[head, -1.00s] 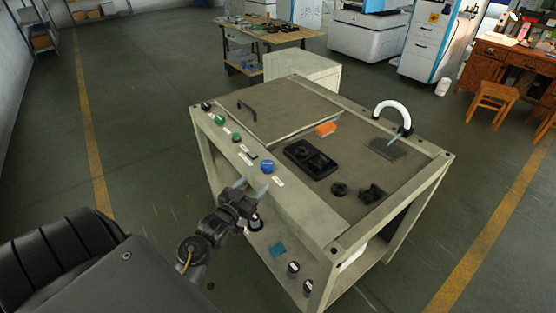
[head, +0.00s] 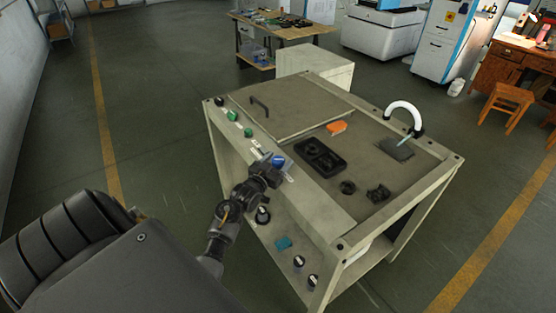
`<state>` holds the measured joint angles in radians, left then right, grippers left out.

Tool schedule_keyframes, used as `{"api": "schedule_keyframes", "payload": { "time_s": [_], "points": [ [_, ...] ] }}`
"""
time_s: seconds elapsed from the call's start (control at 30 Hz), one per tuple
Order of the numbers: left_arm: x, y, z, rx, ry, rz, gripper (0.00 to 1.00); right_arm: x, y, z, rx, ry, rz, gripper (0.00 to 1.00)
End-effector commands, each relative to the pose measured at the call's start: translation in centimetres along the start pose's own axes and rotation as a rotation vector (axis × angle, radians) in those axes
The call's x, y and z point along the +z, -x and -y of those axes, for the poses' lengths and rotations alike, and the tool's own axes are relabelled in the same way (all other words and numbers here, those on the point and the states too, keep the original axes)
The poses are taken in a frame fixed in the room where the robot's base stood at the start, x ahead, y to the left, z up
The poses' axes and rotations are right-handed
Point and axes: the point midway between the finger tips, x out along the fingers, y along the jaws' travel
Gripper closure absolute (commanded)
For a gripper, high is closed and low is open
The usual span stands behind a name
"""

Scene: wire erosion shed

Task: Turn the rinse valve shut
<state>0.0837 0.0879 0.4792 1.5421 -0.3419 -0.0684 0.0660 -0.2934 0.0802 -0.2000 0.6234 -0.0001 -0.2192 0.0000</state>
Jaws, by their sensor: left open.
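The blue knob (head: 279,160), which I take to be the rinse valve, sits on the sloped front edge of the grey-beige bench (head: 318,197). Small pale labels lie near it, too small to read. My left gripper (head: 272,158) is open at the knob, with its pale fingertips on either side of it. The gripper body hides part of the knob, and I cannot tell whether the fingers touch it. My right gripper is not in view.
Two green knobs (head: 248,132) and a black knob (head: 219,102) sit farther left along the same edge. On the bench top are a black tray (head: 320,158), an orange block (head: 337,127), small black parts (head: 378,194) and a white curved hose (head: 404,108).

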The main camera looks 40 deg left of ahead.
Motion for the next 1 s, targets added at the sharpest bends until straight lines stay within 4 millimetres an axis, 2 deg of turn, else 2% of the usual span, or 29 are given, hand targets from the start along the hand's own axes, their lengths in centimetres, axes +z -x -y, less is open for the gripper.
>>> {"api": "schedule_keyframes", "payload": {
  "time_s": [0.3, 0.63, 1.0],
  "points": [
    [0.01, -0.25, 0.01, 0.0, -0.001, 0.0, 0.36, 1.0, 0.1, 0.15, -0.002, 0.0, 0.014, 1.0],
    [0.02, -0.23, -0.01, 0.0, 0.0, 0.0, 0.79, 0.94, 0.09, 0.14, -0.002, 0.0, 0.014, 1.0],
    [0.12, -0.24, 0.15, 0.069, -0.004, 0.0, 0.8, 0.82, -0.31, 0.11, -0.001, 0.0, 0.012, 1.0]
  ]
}}
